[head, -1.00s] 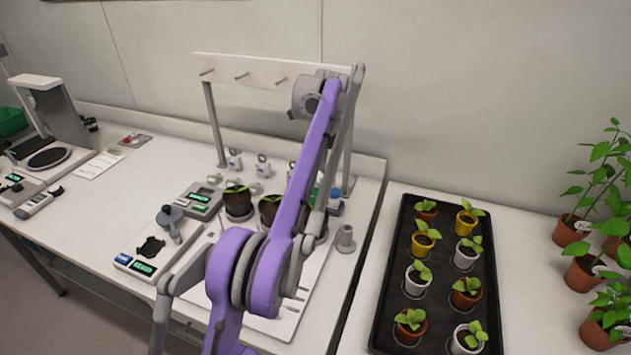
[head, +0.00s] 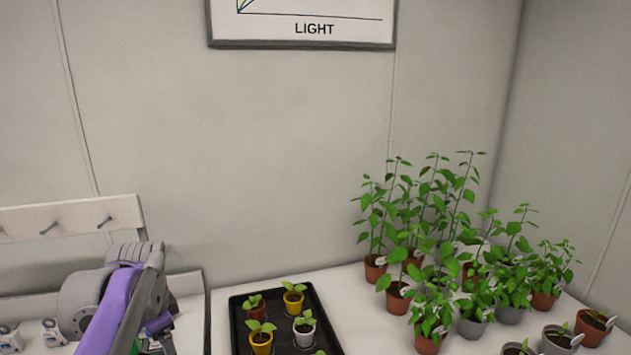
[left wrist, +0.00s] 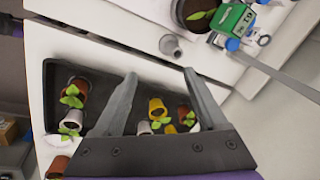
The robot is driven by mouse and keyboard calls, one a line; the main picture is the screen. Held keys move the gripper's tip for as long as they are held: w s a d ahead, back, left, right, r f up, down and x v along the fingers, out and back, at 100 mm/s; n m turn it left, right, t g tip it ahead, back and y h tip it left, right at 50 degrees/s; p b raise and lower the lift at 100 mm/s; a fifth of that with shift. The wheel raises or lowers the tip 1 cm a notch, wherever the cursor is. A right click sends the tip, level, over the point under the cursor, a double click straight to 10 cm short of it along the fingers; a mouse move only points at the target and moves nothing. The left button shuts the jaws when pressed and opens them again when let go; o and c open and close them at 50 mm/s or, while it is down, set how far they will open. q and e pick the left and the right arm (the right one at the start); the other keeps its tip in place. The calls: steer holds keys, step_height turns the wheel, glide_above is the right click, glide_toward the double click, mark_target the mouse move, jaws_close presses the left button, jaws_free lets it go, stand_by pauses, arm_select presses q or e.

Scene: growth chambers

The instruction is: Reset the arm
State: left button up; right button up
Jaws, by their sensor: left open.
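My left arm (head: 118,308), purple and grey, is at the lower left of the head view, in front of the white peg rail. Its gripper is outside that view. In the left wrist view my left gripper (left wrist: 163,74) is open, with two grey fingers spread and nothing between them. The fingers point across the black seedling tray (left wrist: 92,61), whose potted seedlings show between and beside them. I cannot tell the height of the fingertips above the tray. My right gripper is in neither view.
The black tray (head: 235,312) also shows in the head view, with taller potted plants (head: 430,290) to its right. The peg rail (head: 70,218) stands at left. A small grey cup (left wrist: 170,45) and a dark pot (left wrist: 192,14) lie beyond the fingers.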

arm_select(q)
steer(key=s+d+f+n+t, duration=0.1)
steer(key=s+d+f+n, duration=0.3)
steer(key=s+d+f, duration=0.2)
steer(key=s+d+f+n+t+h, duration=0.1)
steer(key=s+d+f+n, duration=0.3)
steer(key=s+f, duration=0.7)
steer(key=s+d+t, duration=0.1)
steer(key=s+d, duration=0.1)
steer(key=s, duration=0.1)
steer(key=shift+s+f, duration=0.15)
steer(key=shift+s, duration=0.15)
stand_by(0.7)
